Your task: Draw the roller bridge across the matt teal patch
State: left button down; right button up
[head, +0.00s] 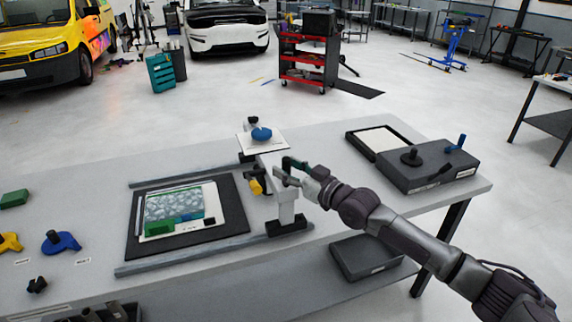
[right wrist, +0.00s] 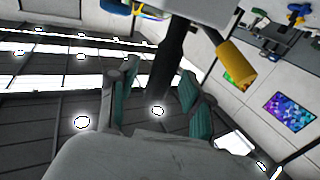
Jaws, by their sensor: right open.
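The roller bridge (head: 284,200) stands at the right end of two grey rails, with a blue knob (head: 261,134) on its white top plate and a yellow handle (head: 254,186) on its left side. My right gripper (head: 284,172) is beside the bridge's upright. In the right wrist view its two teal-padded fingers (right wrist: 165,98) are apart, and a dark post (right wrist: 170,65) shows between them. I cannot tell whether they touch it. A patterned panel (head: 172,202) with green and blue pieces lies left of the bridge; I cannot single out the matt teal patch. My left gripper is out of view.
A black mat (head: 236,205) lies under the panel, between the far rail (head: 180,175) and near rail (head: 190,260). A dark box (head: 428,172) and an open tray (head: 352,138) stand at the right. A blue tool (head: 62,243) lies at the left.

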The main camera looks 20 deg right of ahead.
jog(key=shift+w+a, duration=0.25)
jog(key=shift+w, duration=0.15)
grip_shut()
